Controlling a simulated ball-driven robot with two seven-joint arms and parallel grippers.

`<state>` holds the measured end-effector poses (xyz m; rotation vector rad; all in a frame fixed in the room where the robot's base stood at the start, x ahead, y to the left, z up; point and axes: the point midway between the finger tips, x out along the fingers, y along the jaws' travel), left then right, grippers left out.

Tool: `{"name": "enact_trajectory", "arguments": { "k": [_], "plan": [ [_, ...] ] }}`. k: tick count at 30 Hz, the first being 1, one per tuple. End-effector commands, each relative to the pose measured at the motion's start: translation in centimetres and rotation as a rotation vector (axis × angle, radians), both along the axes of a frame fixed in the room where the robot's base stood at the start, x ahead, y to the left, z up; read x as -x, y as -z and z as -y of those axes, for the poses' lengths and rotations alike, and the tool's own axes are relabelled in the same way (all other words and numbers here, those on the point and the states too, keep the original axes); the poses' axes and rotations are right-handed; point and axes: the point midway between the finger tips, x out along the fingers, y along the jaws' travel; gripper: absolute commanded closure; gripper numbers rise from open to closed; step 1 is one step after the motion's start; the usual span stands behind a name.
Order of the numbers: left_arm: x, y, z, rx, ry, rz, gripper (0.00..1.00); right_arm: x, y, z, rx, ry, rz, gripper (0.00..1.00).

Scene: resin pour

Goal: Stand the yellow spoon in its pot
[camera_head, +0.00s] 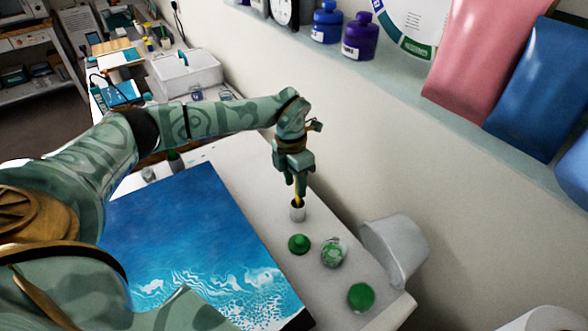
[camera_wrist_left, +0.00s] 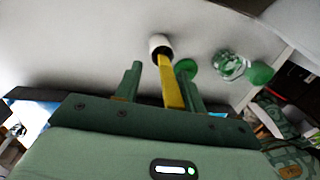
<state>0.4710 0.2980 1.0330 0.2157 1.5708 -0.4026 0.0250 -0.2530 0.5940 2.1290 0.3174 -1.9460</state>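The yellow spoon (camera_head: 298,203) stands with its lower end in the mouth of the small white pot (camera_head: 297,214). In the left wrist view the spoon (camera_wrist_left: 171,88) runs from between my fingers down to the dark opening of the pot (camera_wrist_left: 158,41). How deep it sits is hidden. My left gripper (camera_head: 300,188) is above the pot, pointing down. In the left wrist view its fingers (camera_wrist_left: 162,72) are apart on either side of the spoon, with gaps beside it. My right gripper is not in view.
A green cone-shaped thing (camera_head: 299,244), a clear jar with green in it (camera_head: 334,252) and a green lid (camera_head: 361,296) are near the pot. A grey bucket (camera_head: 395,250) stands to the right. A blue wave-patterned panel (camera_head: 180,225) lies left of the pot.

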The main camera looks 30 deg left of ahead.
Motion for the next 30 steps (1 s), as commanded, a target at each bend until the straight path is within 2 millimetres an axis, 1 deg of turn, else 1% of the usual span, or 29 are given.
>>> {"name": "enact_trajectory", "arguments": {
  "k": [2, 5, 12, 15, 18, 21, 24, 30],
  "plan": [
    [-0.2, -0.9, -0.1, 0.001, 0.0, 0.004, 0.6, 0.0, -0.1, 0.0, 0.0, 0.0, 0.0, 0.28],
    [-0.3, -2.8, -0.4, -0.001, -0.002, 0.007, 0.6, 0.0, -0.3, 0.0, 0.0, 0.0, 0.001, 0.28],
    [-0.6, -9.4, -1.1, -0.001, -0.002, 0.007, 0.6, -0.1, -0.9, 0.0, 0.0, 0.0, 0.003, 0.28],
    [-0.6, -11.9, -1.3, 0.0, -0.001, 0.004, 0.6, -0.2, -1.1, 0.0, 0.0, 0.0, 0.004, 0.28],
    [-0.7, -13.8, -1.6, 0.0, 0.0, 0.003, 0.6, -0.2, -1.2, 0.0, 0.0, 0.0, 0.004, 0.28],
    [-0.8, -15.1, -1.7, 0.0, -0.001, 0.002, 0.6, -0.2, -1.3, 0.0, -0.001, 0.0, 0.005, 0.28],
    [-0.8, -15.8, -1.8, -0.001, 0.0, 0.001, 0.6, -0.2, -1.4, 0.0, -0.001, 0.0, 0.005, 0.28],
    [-0.8, -16.0, -1.8, 0.0, 0.0, 0.0, 0.6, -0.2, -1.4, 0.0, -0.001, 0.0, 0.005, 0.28]
  ]
}}
